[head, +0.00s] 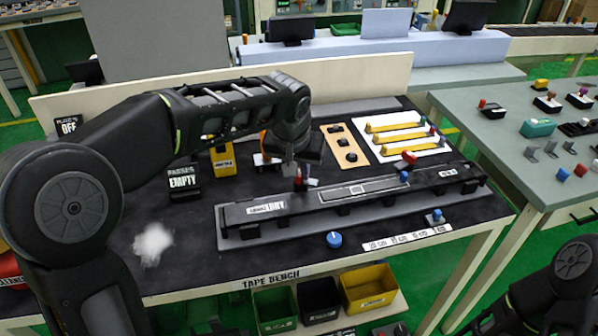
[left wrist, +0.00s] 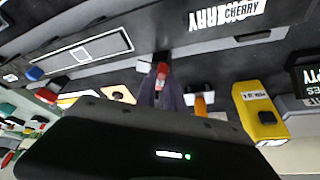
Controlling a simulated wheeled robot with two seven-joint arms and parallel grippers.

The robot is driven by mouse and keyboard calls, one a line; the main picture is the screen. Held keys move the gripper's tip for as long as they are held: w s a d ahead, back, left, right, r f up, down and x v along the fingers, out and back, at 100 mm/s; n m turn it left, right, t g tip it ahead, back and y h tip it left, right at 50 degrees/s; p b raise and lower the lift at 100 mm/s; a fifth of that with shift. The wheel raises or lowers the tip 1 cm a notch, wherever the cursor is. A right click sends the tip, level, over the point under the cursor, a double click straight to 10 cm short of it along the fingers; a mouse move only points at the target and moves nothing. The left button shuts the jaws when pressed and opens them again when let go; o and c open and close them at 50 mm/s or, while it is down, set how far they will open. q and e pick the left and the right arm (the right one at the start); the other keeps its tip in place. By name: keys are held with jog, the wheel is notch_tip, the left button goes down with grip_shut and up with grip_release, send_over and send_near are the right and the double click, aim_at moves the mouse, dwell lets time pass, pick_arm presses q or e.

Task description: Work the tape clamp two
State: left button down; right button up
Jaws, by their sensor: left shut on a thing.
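A long black bar (head: 340,197) labelled CHERRY lies across the dark tape bench (head: 190,268). A small red clamp handle (head: 298,183) stands at the bar's back edge; it also shows in the left wrist view (left wrist: 162,70). My left gripper (head: 289,170) is over this handle, fingers pointing down, and is shut on it. In the left wrist view the two dark fingers (left wrist: 160,92) close around the red handle. No number is readable on either clamp. My right gripper is out of view.
A yellow block (head: 222,158) and an EMPTY sign (head: 183,181) stand left of the gripper. A white board with yellow strips (head: 405,133) lies behind the bar. A blue knob (head: 334,239) and white fluff (head: 152,244) are at the front.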

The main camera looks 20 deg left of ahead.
pick_arm(q)
jog(key=shift+n+y, duration=0.4)
jog(key=shift+n, duration=0.4)
jog(key=shift+b, duration=0.3)
jog(key=c, duration=1.4)
grip_release()
jog(key=shift+c, duration=0.2)
jog(key=v, duration=0.8)
